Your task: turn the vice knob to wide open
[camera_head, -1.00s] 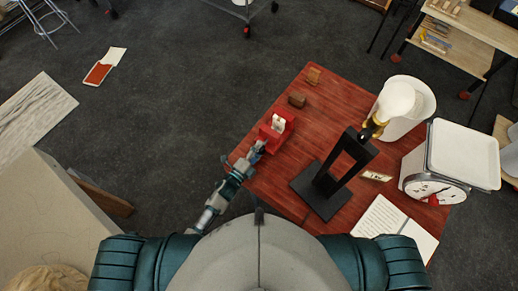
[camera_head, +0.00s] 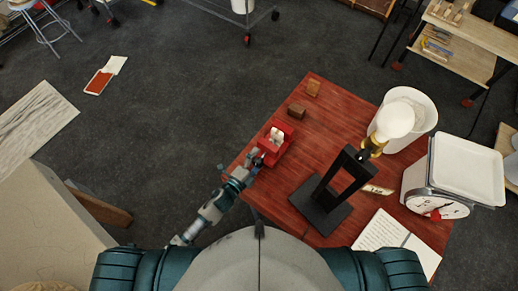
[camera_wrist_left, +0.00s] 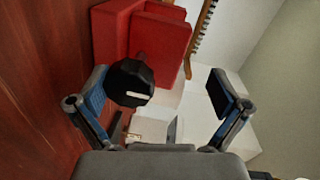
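The red vice (camera_head: 281,148) sits at the left edge of the red table, with a pale piece (camera_head: 276,135) in it. In the left wrist view the red vice body (camera_wrist_left: 165,42) is at the top. Its black faceted knob (camera_wrist_left: 130,80) with a white mark faces my gripper. My left gripper (camera_head: 257,160) is at the vice's near side. In the left wrist view its fingers (camera_wrist_left: 158,84) are apart, with the knob between them, close to the left finger. I cannot tell if that finger touches it. My right gripper is not in view.
The red table (camera_head: 330,110) also holds two small brown blocks (camera_head: 297,110), a black lamp stand (camera_head: 325,195) with a bulb (camera_head: 395,119), a white bin (camera_head: 418,100), a scale (camera_head: 437,204) and an open notebook (camera_head: 383,235).

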